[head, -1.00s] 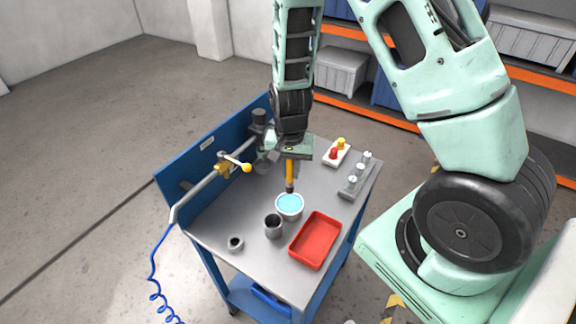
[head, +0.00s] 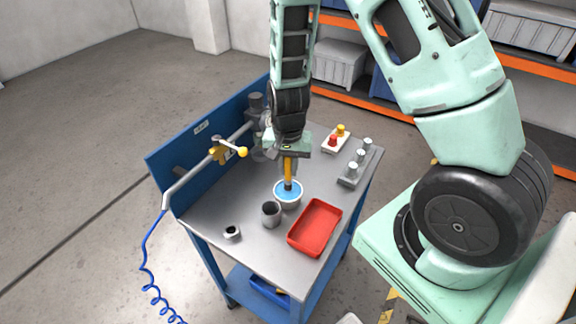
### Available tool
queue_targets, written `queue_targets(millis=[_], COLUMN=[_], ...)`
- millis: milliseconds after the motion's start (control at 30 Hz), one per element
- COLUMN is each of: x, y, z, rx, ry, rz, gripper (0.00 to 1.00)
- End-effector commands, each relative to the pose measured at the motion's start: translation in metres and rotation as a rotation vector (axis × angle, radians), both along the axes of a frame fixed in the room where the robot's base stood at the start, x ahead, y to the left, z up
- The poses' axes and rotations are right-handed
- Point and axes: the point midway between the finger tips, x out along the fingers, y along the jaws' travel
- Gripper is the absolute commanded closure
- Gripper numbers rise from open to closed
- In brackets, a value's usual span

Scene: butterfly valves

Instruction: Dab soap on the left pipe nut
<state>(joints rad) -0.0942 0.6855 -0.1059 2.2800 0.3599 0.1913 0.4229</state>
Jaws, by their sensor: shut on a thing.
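My gripper (head: 288,153) is shut on an upright brush with a yellow-orange handle (head: 288,170) and a dark tip. The brush tip is at or in the blue soap liquid of a small pale bowl (head: 288,202). A grey pipe (head: 190,184) runs along the blue back panel, with a brass valve (head: 219,150) that has a yellow-knobbed lever. The pipe nuts are too small to tell apart; part of the pipe is hidden behind my gripper.
On the grey bench top (head: 255,252) stand a dark cup (head: 271,213), a small ring-like part (head: 232,232) and a red tray (head: 315,227). A white block with red and yellow knobs (head: 336,138) and a grey rack of cylinders (head: 355,166) stand at the right back.

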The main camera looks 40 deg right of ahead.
Motion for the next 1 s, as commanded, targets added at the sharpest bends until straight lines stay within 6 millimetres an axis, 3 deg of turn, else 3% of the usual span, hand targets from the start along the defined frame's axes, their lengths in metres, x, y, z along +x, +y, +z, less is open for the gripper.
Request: queue_targets(millis=[1000], x=[0.0001], y=[-0.0001], z=[-0.009], rx=[0.0], ry=[0.0], rz=[0.0], gripper=[1.0])
